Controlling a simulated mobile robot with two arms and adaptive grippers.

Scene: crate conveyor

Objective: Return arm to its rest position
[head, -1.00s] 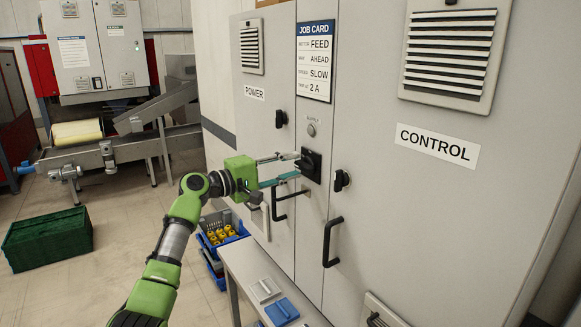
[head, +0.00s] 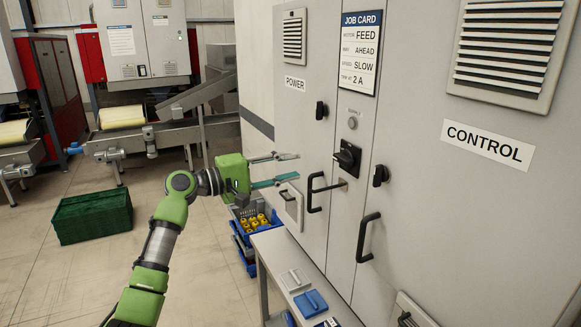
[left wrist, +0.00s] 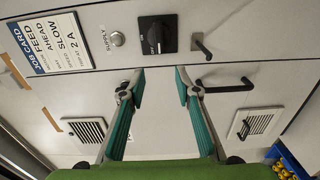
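My left arm (head: 161,245) reaches in from the lower left. My left gripper (head: 297,167) is open and empty, its two teal-lined fingers pointing right towards the grey cabinet. Its fingertips are apart from the black rotary switch (head: 347,158), which is on the cabinet panel to their right. In the left wrist view the fingers (left wrist: 157,80) are spread with nothing between them, and the switch (left wrist: 157,35) lies beyond their tips. My right gripper is in neither view.
The cabinet doors carry black handles (head: 366,238) that stick out, and a job card (head: 360,50). Below are a small bench (head: 270,250) and a blue crate (head: 243,254) with yellow parts. A green crate (head: 92,216) stands on open floor at left.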

